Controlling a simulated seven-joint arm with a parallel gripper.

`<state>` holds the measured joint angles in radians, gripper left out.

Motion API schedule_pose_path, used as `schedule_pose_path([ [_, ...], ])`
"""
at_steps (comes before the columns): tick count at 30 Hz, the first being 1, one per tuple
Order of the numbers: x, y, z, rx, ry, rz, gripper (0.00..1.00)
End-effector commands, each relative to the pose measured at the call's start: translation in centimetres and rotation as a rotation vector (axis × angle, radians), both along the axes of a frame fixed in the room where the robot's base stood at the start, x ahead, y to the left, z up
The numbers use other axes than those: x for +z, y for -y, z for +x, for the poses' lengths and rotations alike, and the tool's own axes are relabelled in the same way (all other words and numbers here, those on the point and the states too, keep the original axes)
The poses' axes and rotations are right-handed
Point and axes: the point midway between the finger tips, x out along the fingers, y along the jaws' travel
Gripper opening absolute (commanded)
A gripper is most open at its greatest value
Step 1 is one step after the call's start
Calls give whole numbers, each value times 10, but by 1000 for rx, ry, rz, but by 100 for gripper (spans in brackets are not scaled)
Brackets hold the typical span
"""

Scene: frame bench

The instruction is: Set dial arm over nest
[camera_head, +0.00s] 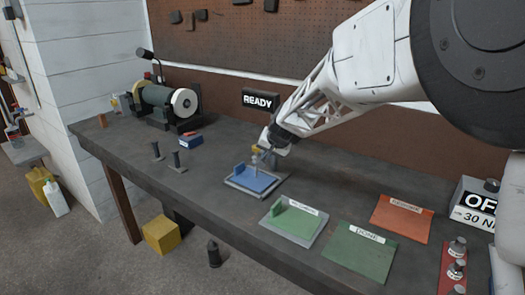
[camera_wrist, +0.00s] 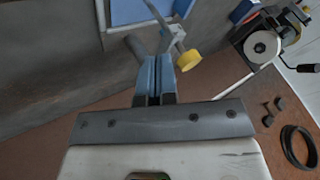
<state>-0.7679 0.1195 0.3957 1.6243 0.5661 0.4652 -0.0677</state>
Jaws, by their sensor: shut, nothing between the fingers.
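A blue nest (camera_head: 250,184) in a grey frame sits on the bench, and part of it shows at the top of the wrist view (camera_wrist: 128,12). The dial arm, a thin grey link with a yellow end (camera_head: 256,149), stands at the nest's back edge. In the wrist view its yellow end (camera_wrist: 188,60) is just right of my fingertips. My gripper (camera_head: 267,146) is at the dial arm, above the back of the nest. Its blue fingers (camera_wrist: 155,68) are shut with nothing between them. I cannot tell whether they touch the arm.
A green nest (camera_head: 292,220) lies in front right, then a green mat (camera_head: 359,252) and an orange mat (camera_head: 402,218). Two dark posts (camera_head: 177,162), a small blue-red box (camera_head: 191,140) and a bench grinder (camera_head: 165,103) stand left. A READY sign (camera_head: 260,101) is behind.

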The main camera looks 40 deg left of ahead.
Motion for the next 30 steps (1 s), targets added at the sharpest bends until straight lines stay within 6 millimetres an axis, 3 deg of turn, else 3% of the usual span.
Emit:
schedule_pose_path([
  [6,31,11,-16,1,4,4,0],
  [18,71,30,-40,1,4,3,0],
  [30,79,34,-45,0,1,2,0],
])
